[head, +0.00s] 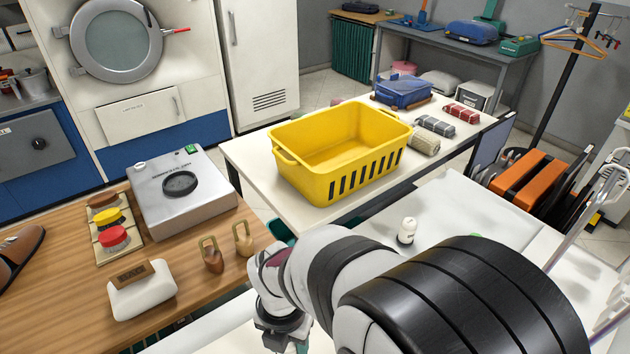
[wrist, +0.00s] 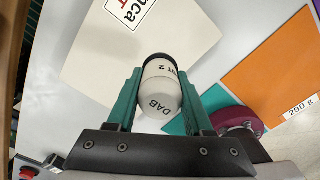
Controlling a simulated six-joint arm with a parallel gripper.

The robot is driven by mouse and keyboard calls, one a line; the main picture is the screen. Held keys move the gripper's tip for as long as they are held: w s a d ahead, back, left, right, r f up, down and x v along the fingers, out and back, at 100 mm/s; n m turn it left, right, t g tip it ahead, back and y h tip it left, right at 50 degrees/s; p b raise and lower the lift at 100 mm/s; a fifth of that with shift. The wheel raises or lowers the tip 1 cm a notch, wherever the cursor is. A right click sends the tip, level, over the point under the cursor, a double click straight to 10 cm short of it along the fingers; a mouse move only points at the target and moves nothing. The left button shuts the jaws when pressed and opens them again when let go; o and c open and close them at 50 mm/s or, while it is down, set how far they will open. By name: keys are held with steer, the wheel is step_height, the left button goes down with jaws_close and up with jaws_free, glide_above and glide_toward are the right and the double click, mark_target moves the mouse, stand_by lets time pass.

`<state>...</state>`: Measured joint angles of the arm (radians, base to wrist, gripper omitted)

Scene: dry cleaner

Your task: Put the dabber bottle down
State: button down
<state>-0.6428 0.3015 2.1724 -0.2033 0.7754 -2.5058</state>
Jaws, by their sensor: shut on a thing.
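The dabber bottle (wrist: 160,98), white with a dark band near one end and "DAB" lettering, is held between the green fingers of my gripper (wrist: 158,76) in the wrist view. The jaws are closed on its sides. In the head view my gripper (head: 284,338) is at the bottom edge, right of the wooden counter, with its fingers mostly cut off; the held bottle cannot be made out there. Another small white bottle (head: 407,232) stands upright on the white table (head: 462,205), apart from my gripper.
Below my gripper lie a cream sheet (wrist: 140,35), an orange panel (wrist: 272,72) and a maroon round object (wrist: 238,120). A yellow basket (head: 340,160) stands on a white table behind. The wooden counter (head: 190,285) at left holds a scale (head: 183,195) and two padlock-like weights.

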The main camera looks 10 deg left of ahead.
steer(key=f, duration=0.2)
steer(key=a+f, duration=0.1)
steer(key=f, duration=0.1)
steer(key=shift+a+f, duration=0.15)
steer(key=shift+f, duration=0.25)
steer(key=shift+f, duration=0.15)
steer(key=shift+c, duration=1.5)
jaws_free()
